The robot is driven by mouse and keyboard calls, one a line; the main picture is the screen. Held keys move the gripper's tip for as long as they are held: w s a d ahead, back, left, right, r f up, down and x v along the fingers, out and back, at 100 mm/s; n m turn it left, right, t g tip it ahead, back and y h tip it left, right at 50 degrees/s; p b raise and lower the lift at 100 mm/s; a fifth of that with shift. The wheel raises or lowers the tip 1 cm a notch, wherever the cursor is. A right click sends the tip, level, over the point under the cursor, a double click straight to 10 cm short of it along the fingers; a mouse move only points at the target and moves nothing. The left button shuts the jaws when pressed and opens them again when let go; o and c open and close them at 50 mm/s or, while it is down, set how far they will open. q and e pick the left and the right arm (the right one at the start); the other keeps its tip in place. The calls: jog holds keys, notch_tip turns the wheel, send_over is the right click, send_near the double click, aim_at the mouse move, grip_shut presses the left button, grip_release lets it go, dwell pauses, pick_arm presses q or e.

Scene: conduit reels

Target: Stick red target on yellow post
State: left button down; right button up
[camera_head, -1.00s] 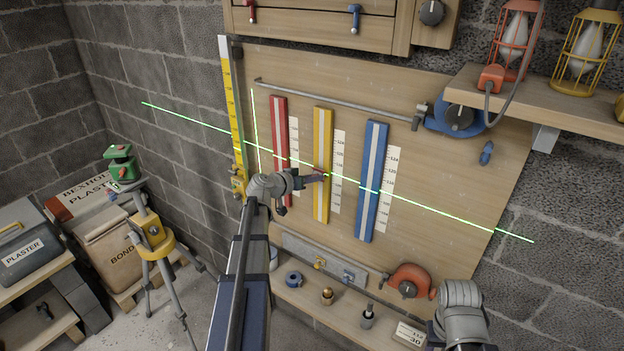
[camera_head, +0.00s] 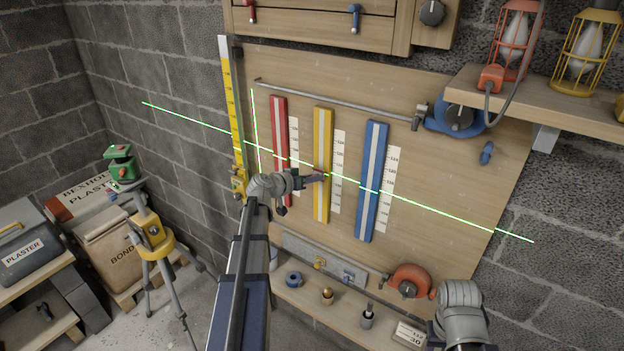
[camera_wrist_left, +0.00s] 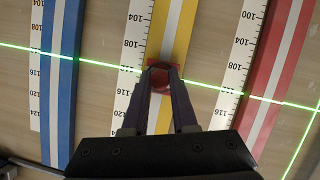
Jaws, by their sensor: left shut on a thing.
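The yellow post (camera_head: 323,140) is an upright yellow strip with a pale centre stripe on the wooden board, between the red post (camera_head: 280,120) and the blue post (camera_head: 374,160). My left gripper (camera_head: 318,177) is at the yellow post, near the green laser line. In the left wrist view its fingers (camera_wrist_left: 160,84) are shut on the red target (camera_wrist_left: 161,76), which lies over the yellow post (camera_wrist_left: 178,35) by the line. I cannot tell whether the target touches the post. My right arm shows at the bottom right; its fingertips are out of view.
A wooden shelf (camera_head: 300,300) below the board holds a blue tape roll (camera_head: 293,279), a red tape measure (camera_head: 408,281) and small pots. A tripod (camera_head: 152,235) stands at the left. A shelf with caged lamps (camera_head: 515,40) juts out at the upper right.

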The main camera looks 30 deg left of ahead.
pick_arm(q)
jog(key=shift+w, duration=0.55)
dwell(0.5)
jog(key=shift+c, duration=0.8)
grip_release()
jog(key=s, duration=0.9)
jog(key=shift+a, duration=0.3)
dwell(0.7)
dwell(0.4)
